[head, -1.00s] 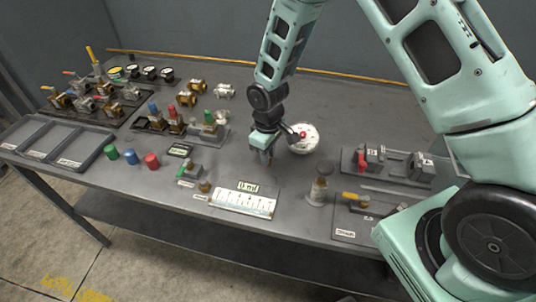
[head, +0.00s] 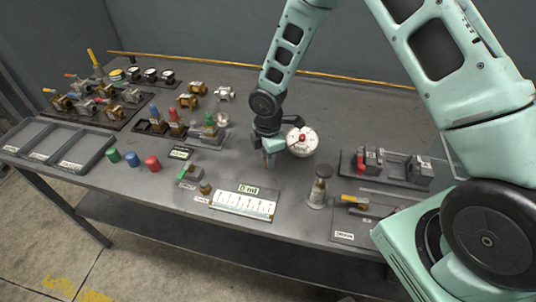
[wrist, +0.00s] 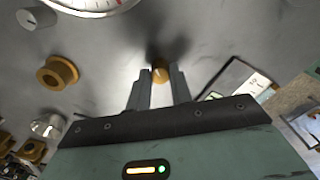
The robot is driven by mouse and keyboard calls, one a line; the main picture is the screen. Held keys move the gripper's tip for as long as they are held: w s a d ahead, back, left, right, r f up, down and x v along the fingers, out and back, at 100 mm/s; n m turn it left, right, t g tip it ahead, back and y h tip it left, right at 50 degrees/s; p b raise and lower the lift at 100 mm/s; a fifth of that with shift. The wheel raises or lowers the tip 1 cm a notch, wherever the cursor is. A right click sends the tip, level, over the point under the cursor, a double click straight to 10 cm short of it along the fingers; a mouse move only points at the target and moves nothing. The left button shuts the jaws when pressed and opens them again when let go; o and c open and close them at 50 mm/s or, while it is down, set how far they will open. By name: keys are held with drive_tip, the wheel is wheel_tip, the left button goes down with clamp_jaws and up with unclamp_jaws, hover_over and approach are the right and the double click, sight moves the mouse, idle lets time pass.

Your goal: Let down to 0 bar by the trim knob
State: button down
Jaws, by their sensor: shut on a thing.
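My gripper (head: 267,160) reaches down to the bench beside the round white gauge (head: 303,148). In the wrist view its two fingers (wrist: 160,88) are closed around a small brass knob (wrist: 161,72), which I take to be the trim knob. In the head view the knob is hidden by the fingers. The gauge's rim and part of its scale show at the top left of the wrist view (wrist: 95,6). A red part sits at the gauge's middle in the head view. The pressure reading is too small to tell.
A scale plate marked 0 ml (head: 243,203) lies in front of my gripper, with a small bottle (head: 319,187) to its right. Green, blue and red caps (head: 131,158) stand left. Valves (head: 200,125) and a vise-like fixture (head: 385,167) flank the arm.

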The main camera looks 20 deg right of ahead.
drive_tip(key=n+p, duration=0.1)
drive_tip(key=n, duration=0.2)
drive_tip(key=shift+r+n, duration=0.1)
drive_tip(key=shift+n, duration=0.2)
drive_tip(key=shift+n+p, duration=0.65)
drive_tip(key=shift+n, duration=0.95)
drive_tip(key=c, duration=1.3)
unclamp_jaws()
drive_tip(key=shift+o, duration=0.2)
wheel_tip(320, 180, up, 17)
drive_tip(key=b, duration=0.1)
drive_tip(key=shift+r, duration=0.15)
